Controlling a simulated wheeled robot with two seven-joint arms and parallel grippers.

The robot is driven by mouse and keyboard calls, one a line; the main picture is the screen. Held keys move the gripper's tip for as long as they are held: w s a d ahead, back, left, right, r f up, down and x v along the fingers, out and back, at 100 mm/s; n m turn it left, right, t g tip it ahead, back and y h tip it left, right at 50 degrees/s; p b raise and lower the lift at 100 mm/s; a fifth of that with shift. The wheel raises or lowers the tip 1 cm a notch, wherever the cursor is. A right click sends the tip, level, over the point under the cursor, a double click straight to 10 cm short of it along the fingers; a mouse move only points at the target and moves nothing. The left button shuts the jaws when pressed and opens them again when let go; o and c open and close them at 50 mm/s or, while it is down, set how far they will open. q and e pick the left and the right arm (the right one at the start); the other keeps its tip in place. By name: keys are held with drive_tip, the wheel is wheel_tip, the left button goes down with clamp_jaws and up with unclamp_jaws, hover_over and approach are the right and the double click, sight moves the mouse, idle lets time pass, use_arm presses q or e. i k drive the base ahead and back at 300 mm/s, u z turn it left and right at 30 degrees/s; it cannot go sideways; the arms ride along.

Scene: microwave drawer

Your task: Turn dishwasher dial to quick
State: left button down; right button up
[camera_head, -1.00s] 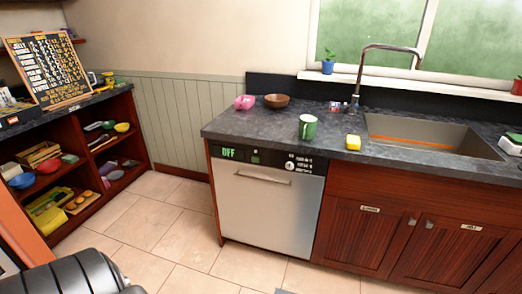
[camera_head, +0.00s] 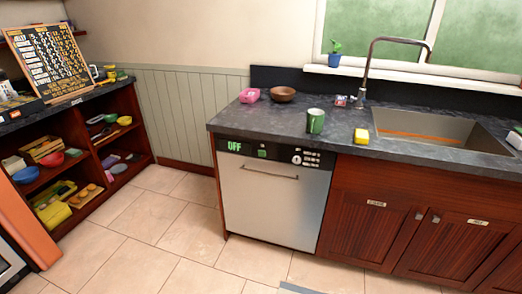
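The dishwasher (camera_head: 271,205) has a closed silver door under the dark counter, with a horizontal handle (camera_head: 269,173). Its black top panel shows a green "OFF" display (camera_head: 234,146) and a green button (camera_head: 262,152). The small round white dial (camera_head: 296,160) sits on the panel's right part, with lines of white labels (camera_head: 312,158) to its right that are too small to read. Neither of my grippers is in view.
Tiled floor (camera_head: 170,236) before the dishwasher is clear. Open shelves (camera_head: 95,145) stand left.

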sight(296, 160)
drive_tip(key=k, duration=0.55)
drive_tip(key=z, duration=0.9)
drive_tip(key=i, duration=1.1)
drive_tip(key=z, duration=0.2)
